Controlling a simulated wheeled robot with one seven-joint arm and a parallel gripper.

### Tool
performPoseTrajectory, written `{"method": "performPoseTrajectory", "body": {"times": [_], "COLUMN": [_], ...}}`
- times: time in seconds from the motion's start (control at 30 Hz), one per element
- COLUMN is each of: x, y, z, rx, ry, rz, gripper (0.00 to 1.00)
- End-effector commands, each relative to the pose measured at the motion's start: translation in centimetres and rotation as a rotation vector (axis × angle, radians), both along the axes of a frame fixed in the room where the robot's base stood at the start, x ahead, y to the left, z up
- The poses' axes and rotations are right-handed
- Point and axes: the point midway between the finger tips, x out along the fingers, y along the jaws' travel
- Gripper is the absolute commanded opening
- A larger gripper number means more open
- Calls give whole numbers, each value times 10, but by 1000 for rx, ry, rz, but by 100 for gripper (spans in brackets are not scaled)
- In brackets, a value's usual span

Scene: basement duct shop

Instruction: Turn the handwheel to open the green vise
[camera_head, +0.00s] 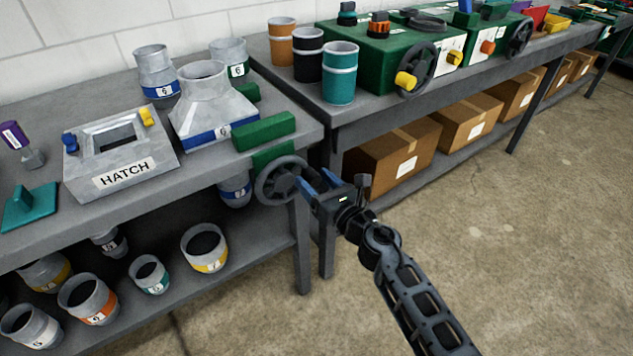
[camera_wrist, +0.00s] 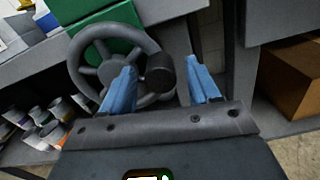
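The green vise (camera_head: 264,131) is at the front right corner of the left bench, and its green body also shows in the wrist view (camera_wrist: 107,30). Its dark grey spoked handwheel (camera_head: 262,183) faces out past the bench edge. The handwheel shows large in the wrist view (camera_wrist: 108,72), with a dark round knob (camera_wrist: 160,73) at its right rim. My gripper (camera_head: 318,181) is at the wheel's right side. Its blue fingers (camera_wrist: 161,80) are apart, with the knob between them in the wrist view. I see gaps beside the knob; contact is not visible.
A metal duct fitting (camera_head: 205,110) and a grey HATCH box (camera_head: 120,165) stand left of the vise. Labelled duct collars (camera_head: 205,250) fill the shelf below. The right bench (camera_head: 365,122) holds cans and green machines with handwheels, with cardboard boxes (camera_head: 395,155) underneath. The floor at right is clear.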

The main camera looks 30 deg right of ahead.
Motion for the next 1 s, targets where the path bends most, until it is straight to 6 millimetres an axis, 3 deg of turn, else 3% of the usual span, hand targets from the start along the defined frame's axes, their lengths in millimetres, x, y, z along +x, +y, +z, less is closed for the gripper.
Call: {"method": "performPoseTrajectory", "body": {"times": [0.27,0.7,1.0], "x": [-3,-63,-78], "y": [0,0,0], "z": [-1,-2,0], "rx": [1,0,1], "ry": [1,2,0], "rz": [0,0,0], "gripper": [61,61,61]}}
